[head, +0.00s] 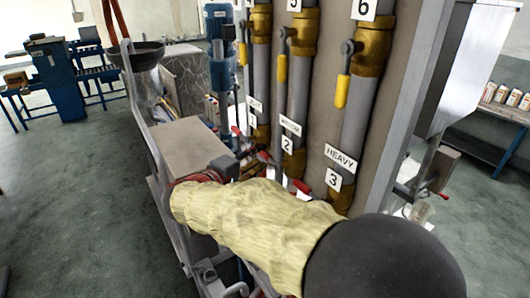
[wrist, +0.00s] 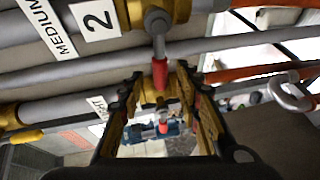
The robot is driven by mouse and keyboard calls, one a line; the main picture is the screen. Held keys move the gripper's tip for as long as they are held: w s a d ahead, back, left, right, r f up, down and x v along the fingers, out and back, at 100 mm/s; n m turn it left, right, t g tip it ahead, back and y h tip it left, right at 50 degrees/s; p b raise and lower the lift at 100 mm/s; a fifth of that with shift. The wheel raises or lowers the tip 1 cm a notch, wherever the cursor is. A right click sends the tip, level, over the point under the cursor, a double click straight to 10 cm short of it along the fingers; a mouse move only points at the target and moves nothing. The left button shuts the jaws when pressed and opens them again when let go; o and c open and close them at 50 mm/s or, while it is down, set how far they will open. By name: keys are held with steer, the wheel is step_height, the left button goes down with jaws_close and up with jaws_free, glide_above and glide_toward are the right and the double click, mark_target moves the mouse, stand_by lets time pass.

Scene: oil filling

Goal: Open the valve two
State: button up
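Valve two shows in the wrist view as a grey hub and stem with a red handle (wrist: 159,73), next to the "2" (wrist: 98,19) and "MEDIUM" labels. The handle points down in that picture, toward the gap between my fingers. My gripper (wrist: 160,90) is open, with one yellow-and-black finger on each side of the handle's end. I cannot tell whether either finger touches it. In the head view the "2" label (head: 287,143) sits on the middle pipe. My sleeved arm reaches toward the lower pipes and hides much of the area below.
The light pipe and the heavy pipe, labelled "3" (head: 333,179), flank the middle one. Yellow-handled valves (head: 342,91) sit higher up. A grey box (head: 195,147) stands left of the pipes. Open floor (head: 75,190) lies at left. Bottles (head: 513,97) stand on a right shelf.

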mark_target(262, 155)
steer(key=shift+p+x, duration=0.3)
steer(key=shift+x, duration=1.5)
steer(key=shift+f, duration=0.1)
steer(key=shift+c, duration=0.5)
steer(key=c, duration=0.7)
jaws_close()
